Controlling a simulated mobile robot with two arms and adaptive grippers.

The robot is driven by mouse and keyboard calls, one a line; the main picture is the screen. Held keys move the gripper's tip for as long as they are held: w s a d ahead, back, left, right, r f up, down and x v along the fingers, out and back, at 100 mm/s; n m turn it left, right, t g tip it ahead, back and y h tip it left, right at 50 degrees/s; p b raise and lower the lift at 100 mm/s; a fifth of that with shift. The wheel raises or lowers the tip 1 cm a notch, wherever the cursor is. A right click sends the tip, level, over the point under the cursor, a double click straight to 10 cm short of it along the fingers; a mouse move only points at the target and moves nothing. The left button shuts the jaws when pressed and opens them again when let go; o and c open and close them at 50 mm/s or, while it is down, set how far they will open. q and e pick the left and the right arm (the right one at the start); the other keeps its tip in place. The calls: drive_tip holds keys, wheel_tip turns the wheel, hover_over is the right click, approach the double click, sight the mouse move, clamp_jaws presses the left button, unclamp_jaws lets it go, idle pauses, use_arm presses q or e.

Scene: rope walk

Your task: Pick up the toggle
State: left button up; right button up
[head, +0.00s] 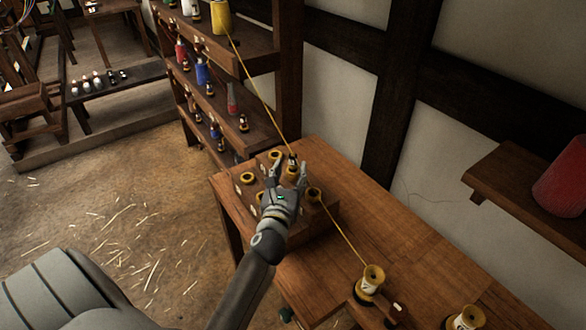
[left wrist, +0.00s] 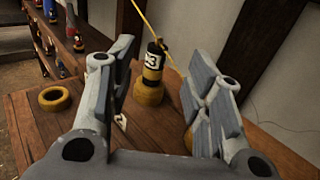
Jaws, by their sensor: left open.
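The likely toggle, a small upright dark piece with a yellow band and a white label marked 3 (left wrist: 152,66), stands on a rounded yellow base in the left wrist view. In the head view it is the small dark piece (head: 292,159) at the far side of a wooden block on the table. My left gripper (head: 289,171) is open, its fingers pointing toward the toggle. In the left wrist view the toggle shows beyond and between the two fingers (left wrist: 160,88), with no visible contact. My right gripper is not in view.
A taut yellow cord (head: 258,90) runs from a yellow spool (head: 221,18) on the shelf past the toggle. Another stretch reaches a spool (head: 373,279) on the table (head: 390,215). Yellow rings (head: 247,178) sit on the block. A wall shelf (head: 510,170) projects at right.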

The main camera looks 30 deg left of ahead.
sight(292, 159)
use_arm(q)
drive_tip(key=shift+p+x, duration=0.7)
drive_tip(key=shift+x, duration=2.6)
drive_tip(key=shift+s+a+r, duration=0.1)
drive_tip(key=shift+a, duration=0.05)
clamp_jaws()
